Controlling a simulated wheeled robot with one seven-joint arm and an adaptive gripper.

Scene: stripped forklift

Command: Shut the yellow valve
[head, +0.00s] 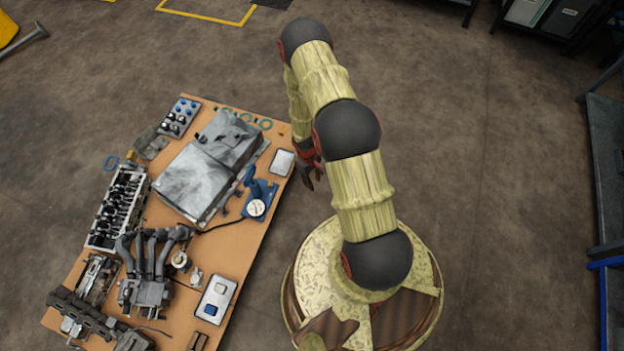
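I cannot make out a yellow valve in the head view. My gripper (311,176) hangs beside the right edge of the workbench, near a small grey-white tray. It is small and partly behind my arm, so I cannot tell whether its fingers are open or shut. I see nothing held in it.
A brown workbench (262,228) carries a large grey metal box (195,180), a blue device with a round gauge (257,208), a cylinder head (118,208) and pipes. A yellow object (7,30) is cut off at top left. Shelving stands right; floor between is clear.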

